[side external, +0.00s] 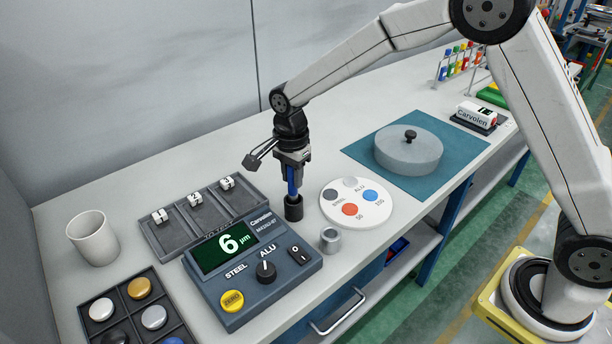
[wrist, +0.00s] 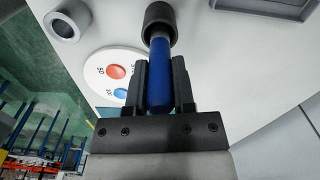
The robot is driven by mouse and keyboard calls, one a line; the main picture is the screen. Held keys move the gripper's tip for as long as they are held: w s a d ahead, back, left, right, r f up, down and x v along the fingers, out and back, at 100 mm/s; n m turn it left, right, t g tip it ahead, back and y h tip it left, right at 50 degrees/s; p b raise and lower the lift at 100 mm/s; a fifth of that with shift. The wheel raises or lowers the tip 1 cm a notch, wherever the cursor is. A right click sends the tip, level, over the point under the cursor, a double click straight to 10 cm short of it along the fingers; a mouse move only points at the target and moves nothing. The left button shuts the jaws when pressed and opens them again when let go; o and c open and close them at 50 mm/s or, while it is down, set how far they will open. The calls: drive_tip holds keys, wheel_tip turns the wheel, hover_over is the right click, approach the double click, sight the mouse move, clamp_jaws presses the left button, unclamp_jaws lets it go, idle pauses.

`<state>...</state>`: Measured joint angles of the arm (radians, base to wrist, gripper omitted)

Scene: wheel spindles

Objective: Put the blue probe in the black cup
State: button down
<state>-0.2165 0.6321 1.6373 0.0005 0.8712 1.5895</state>
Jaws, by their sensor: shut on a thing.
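My gripper (side external: 292,165) points straight down, shut on the blue probe (side external: 292,184). In the wrist view the blue probe (wrist: 160,75) stands between the two dark fingers of my gripper (wrist: 160,85). The black cup (side external: 293,208) is directly below, beside the gauge box. In the wrist view the probe's far end meets the mouth of the black cup (wrist: 160,22) and looks to be inside its rim. The probe looks upright. Its tip is hidden, so I cannot tell how deep it sits.
The gauge box (side external: 248,262) reads 6 µm, left of the cup. A numbered grey tray (side external: 199,213) lies behind it. A white disc (side external: 357,204) with coloured spots and a metal ring (side external: 330,240) are to the right. A white mug (side external: 92,238) stands far left.

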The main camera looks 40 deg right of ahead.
sight(293, 202)
drive_tip(key=shift+f, duration=2)
drive_tip(key=shift+f, duration=0.15)
drive_tip(key=shift+c, duration=2.3)
unclamp_jaws()
wheel_tip(293, 202, up, 12)
drive_tip(key=shift+r, duration=0.2)
drive_tip(key=s+d+f+n+t, duration=0.1)
drive_tip(key=s+d+f+n, duration=0.1)
drive_tip(key=s+n, duration=0.3)
drive_tip(key=s+d+f+n, duration=0.2)
drive_tip(key=s+d+n, duration=0.3)
drive_tip(key=s, duration=0.3)
drive_tip(key=s+d+f+n+t, duration=0.1)
drive_tip(key=s+d+f+n, duration=0.2)
drive_tip(key=s+n, duration=0.2)
drive_tip(key=shift+s+d+n+t, duration=0.3)
drive_tip(key=shift+s+n, duration=0.1)
drive_tip(key=shift+s, duration=0.55)
